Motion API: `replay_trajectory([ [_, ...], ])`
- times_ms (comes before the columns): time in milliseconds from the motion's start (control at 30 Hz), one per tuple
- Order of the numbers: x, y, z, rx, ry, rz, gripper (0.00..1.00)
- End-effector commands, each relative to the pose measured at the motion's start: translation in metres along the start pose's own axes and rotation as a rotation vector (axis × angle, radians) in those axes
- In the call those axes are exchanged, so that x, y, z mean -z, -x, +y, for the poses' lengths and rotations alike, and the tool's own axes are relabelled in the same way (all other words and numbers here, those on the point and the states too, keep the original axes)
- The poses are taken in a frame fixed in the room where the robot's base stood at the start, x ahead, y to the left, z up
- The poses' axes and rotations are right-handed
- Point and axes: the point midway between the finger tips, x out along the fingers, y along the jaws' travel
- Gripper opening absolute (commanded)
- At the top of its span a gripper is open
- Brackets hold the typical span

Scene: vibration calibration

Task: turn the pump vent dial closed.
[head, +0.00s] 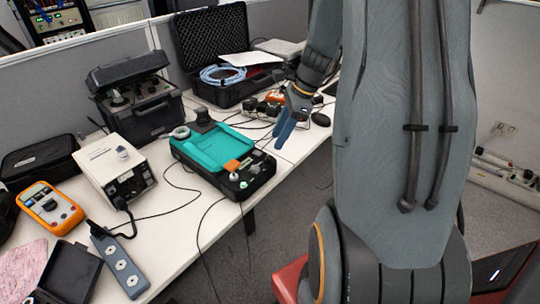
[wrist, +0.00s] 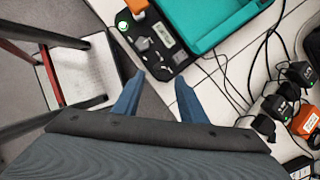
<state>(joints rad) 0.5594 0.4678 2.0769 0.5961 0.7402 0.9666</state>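The teal and black case (head: 215,150), apparently the pump, lies on the white table. Its near-right end has a black panel (head: 247,182) with small pale knobs (head: 234,176) and an orange part (head: 232,165). The panel also shows in the wrist view (wrist: 181,58), with a white knob (wrist: 142,43) and a green-topped one (wrist: 123,26). I cannot tell which is the vent dial or how it is set. My gripper (head: 281,138) is right of the case, above the table edge. Its blue fingers (wrist: 160,77) are apart, empty, pointing toward the panel without visible contact.
A white box with a knob (head: 116,168), an orange meter (head: 49,206) and a power strip (head: 120,262) stand left of the case. Loose black cables (head: 204,225) hang over the table's front edge. Adapters (wrist: 297,75) and cables crowd the right in the wrist view.

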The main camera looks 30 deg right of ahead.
Motion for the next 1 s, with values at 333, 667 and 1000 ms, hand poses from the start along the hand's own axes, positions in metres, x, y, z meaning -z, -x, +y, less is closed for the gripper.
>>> replay_trajectory([
  [333, 0.001, -0.048, 0.001, -0.003, -0.012, -0.002, 0.38],
  [667, 0.001, -0.075, 0.0, 0.0, -0.01, -0.001, 0.38],
  [1000, 0.001, -0.075, 0.0, 0.0, -0.009, -0.001, 0.21],
])
